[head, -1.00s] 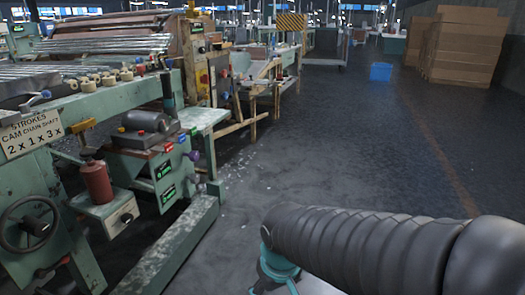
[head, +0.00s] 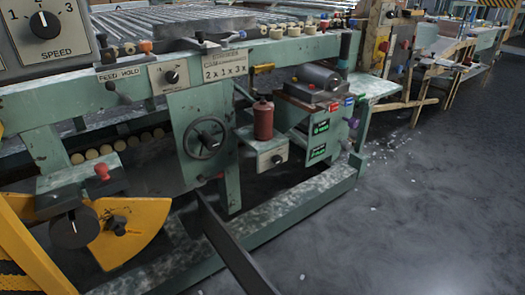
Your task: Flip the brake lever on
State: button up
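No lever in the head view carries a readable brake label. A long dark flat bar (head: 238,252) slants from beside the machine's lower frame towards the bottom edge; I cannot tell whether it is the brake lever. A yellow quadrant plate (head: 138,228) with a black knob stands at the lower left. Above it, a grey box (head: 82,183) carries a red knob (head: 102,171). A short upright black handle (head: 345,48) stands beside the grey motor-like cylinder. My gripper is not in view.
The green machine frame (head: 210,150) fills the left and middle, with a handwheel (head: 205,138), a red canister (head: 263,118) and a speed dial (head: 44,25). A low green beam (head: 275,220) runs along the floor. The grey floor (head: 440,220) at the right is open.

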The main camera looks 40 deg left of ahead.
aim_at(200, 178)
jog(key=u, duration=1.95)
